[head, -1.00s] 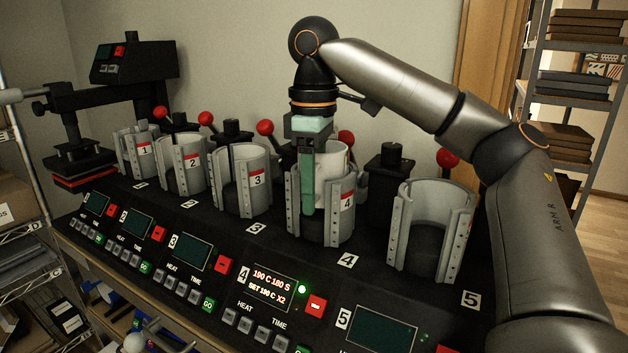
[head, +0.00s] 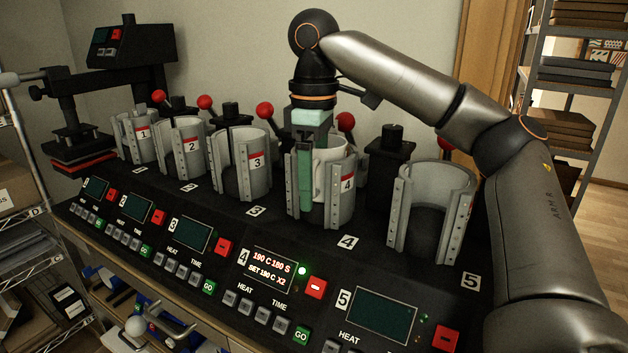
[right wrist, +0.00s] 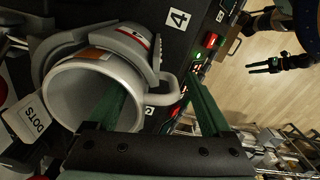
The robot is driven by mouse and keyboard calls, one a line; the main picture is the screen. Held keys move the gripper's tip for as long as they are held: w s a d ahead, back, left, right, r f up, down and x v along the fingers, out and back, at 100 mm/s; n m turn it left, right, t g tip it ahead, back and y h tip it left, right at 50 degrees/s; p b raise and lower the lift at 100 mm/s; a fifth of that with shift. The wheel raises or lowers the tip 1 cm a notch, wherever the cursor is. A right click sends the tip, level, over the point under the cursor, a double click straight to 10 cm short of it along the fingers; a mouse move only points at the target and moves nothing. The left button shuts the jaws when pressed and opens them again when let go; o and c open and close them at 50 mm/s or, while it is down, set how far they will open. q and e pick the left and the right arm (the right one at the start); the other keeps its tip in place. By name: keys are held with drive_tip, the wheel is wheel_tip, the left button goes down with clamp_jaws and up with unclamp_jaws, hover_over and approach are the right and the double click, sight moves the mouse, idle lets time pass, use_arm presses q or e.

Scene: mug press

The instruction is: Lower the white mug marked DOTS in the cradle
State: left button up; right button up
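The white mug (head: 334,150) stands upright, partly inside the grey cradle marked 4 (head: 341,200), with its rim above the cradle's edge. In the right wrist view the mug (right wrist: 65,95) shows its open mouth, its handle and a tag reading DOTS (right wrist: 32,118). The mug's base is hidden. My left gripper (right wrist: 265,66) shows small over the floor in the wrist view, its fingers apart.
Empty-looking cradles 3 (head: 241,170) and 5 (head: 432,215) flank this one, with red-knobbed levers (head: 265,110) behind. Control panel 4 (head: 275,268) is lit, reading 190 C 180 S. A press (head: 80,150) stands at the far left.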

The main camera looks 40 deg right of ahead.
sight(314, 162)
wheel_tip(314, 162, up, 5)
drive_tip(key=p, duration=0.3)
drive_tip(key=shift+r, duration=3.75)
